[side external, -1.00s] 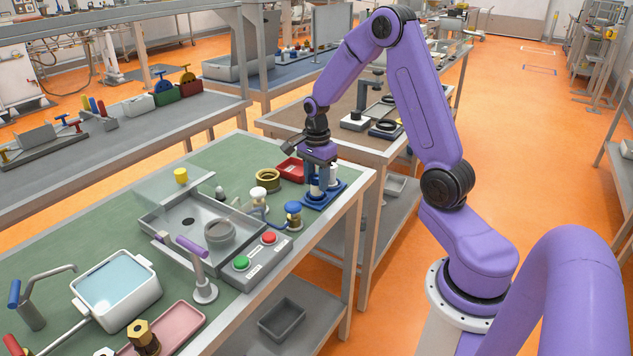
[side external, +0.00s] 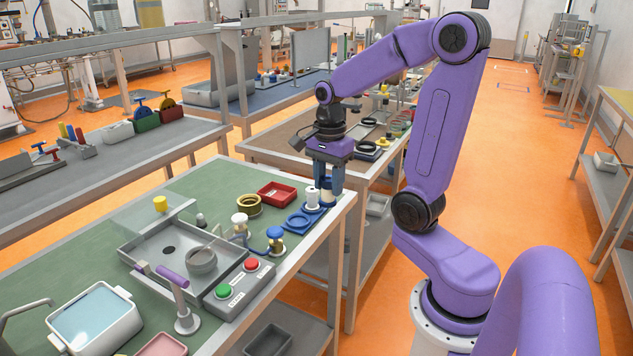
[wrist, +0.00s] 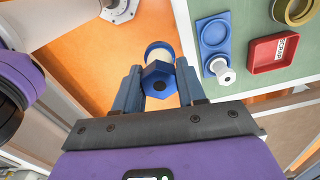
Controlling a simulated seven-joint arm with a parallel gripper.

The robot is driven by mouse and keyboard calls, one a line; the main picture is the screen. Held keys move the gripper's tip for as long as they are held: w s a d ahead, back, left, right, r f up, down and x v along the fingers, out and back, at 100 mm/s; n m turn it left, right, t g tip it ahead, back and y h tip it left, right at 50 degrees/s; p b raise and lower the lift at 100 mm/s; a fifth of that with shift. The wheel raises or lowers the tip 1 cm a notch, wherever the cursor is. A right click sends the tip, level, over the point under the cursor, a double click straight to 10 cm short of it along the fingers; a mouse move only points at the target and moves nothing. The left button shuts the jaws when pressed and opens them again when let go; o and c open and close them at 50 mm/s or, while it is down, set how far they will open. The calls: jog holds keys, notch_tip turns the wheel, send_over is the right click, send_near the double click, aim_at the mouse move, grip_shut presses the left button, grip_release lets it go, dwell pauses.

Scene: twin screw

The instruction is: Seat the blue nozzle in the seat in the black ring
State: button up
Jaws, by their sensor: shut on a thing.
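The blue nozzle (wrist: 158,84) is between my gripper's fingers in the wrist view, its blue hex end with a dark hole facing the camera and a cream part beyond it. My gripper (side external: 330,194) is shut on it, beside the right edge of the blue rack (side external: 299,221). In the side view the fingers largely hide the nozzle. A white nozzle (side external: 312,199) stands in the rack, and the rack's other round place is empty. Black rings (side external: 368,149) show on the second table behind; I cannot tell which has the seat.
A red tray (side external: 277,194) and a brass ring (side external: 248,205) lie left of my gripper. A grey basin (side external: 150,262), valves with white and blue knobs, and a button box (side external: 238,288) are nearer. Orange floor shows below the nozzle in the wrist view.

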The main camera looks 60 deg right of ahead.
aim_at(333, 203)
jog(key=shift+s+a+r, duration=0.2)
jog(key=shift+s+r, duration=0.05)
jog(key=shift+s, duration=0.2)
jog(key=shift+s+a+r, duration=0.15)
jog(key=shift+s+r, duration=0.05)
jog(key=shift+s, duration=0.25)
jog(key=shift+r, duration=0.2)
notch_tip(333, 203, up, 5)
jog(key=w+a+r+n, duration=0.1)
jog(key=w+a, duration=0.3)
jog(key=w, duration=0.3)
jog(key=shift+w+r, duration=0.15)
jog(key=shift+w, duration=0.15)
jog(key=shift+n, duration=0.9)
jog(key=w+a, duration=0.6)
jog(key=w, duration=0.1)
jog(key=shift+w+a, duration=0.15)
jog(key=shift+a, duration=0.1)
grip_shut()
jog(key=w+a+f+n, duration=0.2)
jog(key=w+a, duration=0.5)
jog(key=a, duration=0.4)
jog(key=shift+w+f, duration=0.1)
jog(key=shift+f, duration=6.05)
jog(key=shift+f, duration=1.05)
